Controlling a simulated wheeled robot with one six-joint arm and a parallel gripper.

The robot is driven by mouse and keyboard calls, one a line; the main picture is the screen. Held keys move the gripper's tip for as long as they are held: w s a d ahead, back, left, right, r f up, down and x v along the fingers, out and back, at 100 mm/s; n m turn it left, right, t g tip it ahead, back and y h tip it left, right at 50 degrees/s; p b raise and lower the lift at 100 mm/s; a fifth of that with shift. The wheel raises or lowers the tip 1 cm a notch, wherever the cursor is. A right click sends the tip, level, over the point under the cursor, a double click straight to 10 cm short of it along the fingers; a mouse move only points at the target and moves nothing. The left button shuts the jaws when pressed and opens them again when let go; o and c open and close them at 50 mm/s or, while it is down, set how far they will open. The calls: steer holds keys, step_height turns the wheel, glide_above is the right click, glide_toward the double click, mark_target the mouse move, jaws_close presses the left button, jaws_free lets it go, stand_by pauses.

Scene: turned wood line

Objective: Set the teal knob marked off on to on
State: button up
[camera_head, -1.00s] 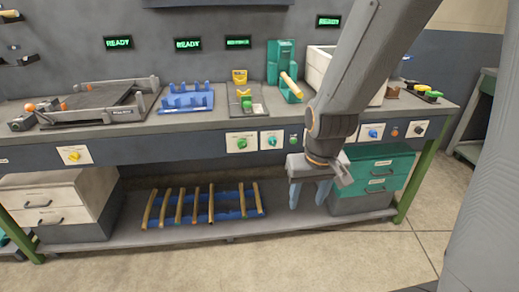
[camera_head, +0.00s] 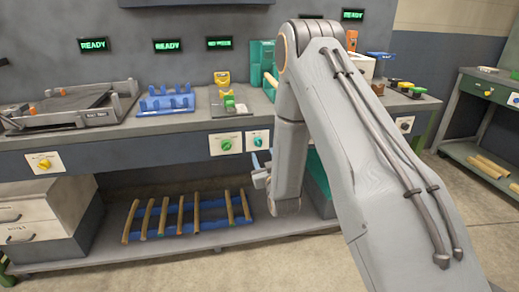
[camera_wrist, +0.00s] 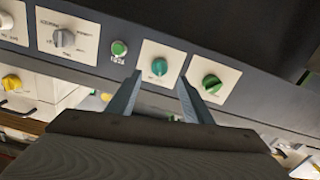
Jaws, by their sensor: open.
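The teal knob (camera_head: 258,142) sits on a white square plate on the front panel of the bench. The wrist view shows it from close by (camera_wrist: 160,67), on its plate between two other controls. Its label and exact pointer direction are too small to read. My gripper (camera_wrist: 159,79) is open and empty. Its two fingers point at the panel, one to each side of the teal knob in the wrist view. I cannot tell whether the tips reach the knob. In the head view my gripper (camera_head: 261,162) is just below the knob, partly hidden by my arm.
A green knob (camera_wrist: 212,83) on its own plate is close beside the teal one. A green round button (camera_wrist: 119,48) and a grey knob (camera_wrist: 63,38) are on the other side. A blue rack (camera_head: 185,228) with wooden sticks lies on the lower shelf.

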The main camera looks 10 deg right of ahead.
mark_target(259, 145)
steer(key=shift+w, duration=3.9)
steer(key=c, duration=1.1)
steer(key=shift+o, duration=0.2)
steer(key=shift+m, duration=0.4)
steer(key=m, duration=0.3)
steer(key=shift+m, duration=0.4)
steer(key=shift+m+b, duration=0.35)
steer(key=shift+m, duration=1.85)
